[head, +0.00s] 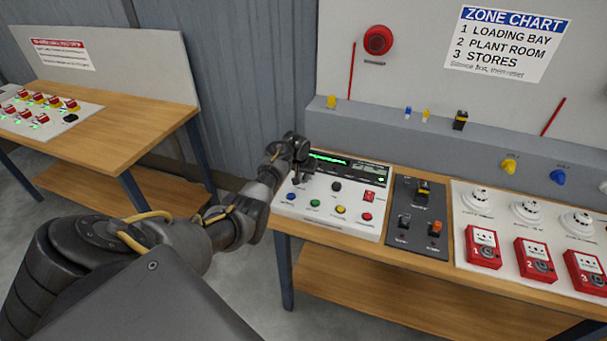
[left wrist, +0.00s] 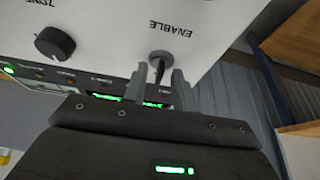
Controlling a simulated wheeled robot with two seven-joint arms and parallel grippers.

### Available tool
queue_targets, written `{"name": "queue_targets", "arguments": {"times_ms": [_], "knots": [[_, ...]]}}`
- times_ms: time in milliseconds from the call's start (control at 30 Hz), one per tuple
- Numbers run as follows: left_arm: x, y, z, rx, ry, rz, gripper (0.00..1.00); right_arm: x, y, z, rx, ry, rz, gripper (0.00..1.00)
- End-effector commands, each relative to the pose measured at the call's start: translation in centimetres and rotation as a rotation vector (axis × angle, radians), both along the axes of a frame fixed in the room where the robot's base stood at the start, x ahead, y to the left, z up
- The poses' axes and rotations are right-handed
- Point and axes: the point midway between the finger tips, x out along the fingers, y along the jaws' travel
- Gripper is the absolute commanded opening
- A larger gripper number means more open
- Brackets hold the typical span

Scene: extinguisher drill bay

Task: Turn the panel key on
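The white control panel (head: 318,211) sits on the wooden bench, with a lit green display and coloured buttons. My left gripper (head: 297,176) is over the panel's left part and hides the key there in the head view. In the left wrist view the panel key (left wrist: 159,67) stands in a round grey lock beside the upside-down word ENABLE. The two fingers of my left gripper (left wrist: 160,88) stand on either side of the key, with a gap showing between them. Contact with the key cannot be made out. My right gripper is not in view.
A black knob (left wrist: 54,43) is beside the key on the panel. A dark switch plate (head: 416,238) and a white board with red call points (head: 484,246) lie to the right. Another bench (head: 130,125) stands at the left, with grey floor between.

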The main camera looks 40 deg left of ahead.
Motion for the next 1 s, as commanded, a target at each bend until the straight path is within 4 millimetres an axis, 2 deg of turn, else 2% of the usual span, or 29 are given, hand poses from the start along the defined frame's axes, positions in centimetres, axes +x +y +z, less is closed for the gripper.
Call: {"name": "queue_targets", "arguments": {"times_ms": [67,267,667,1000], "knots": [[0.0,0.0,0.0,0.0,0.0,0.0,0.25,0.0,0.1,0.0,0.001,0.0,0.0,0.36],[0.0,0.0,0.0,0.0,0.0,0.0,0.0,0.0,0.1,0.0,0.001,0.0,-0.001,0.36],[0.0,0.1,0.1,0.0,0.001,-0.03,0.0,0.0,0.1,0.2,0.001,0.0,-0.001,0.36],[-0.1,0.2,0.1,-0.003,0.001,-0.245,0.0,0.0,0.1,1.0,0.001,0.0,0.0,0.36]]}}
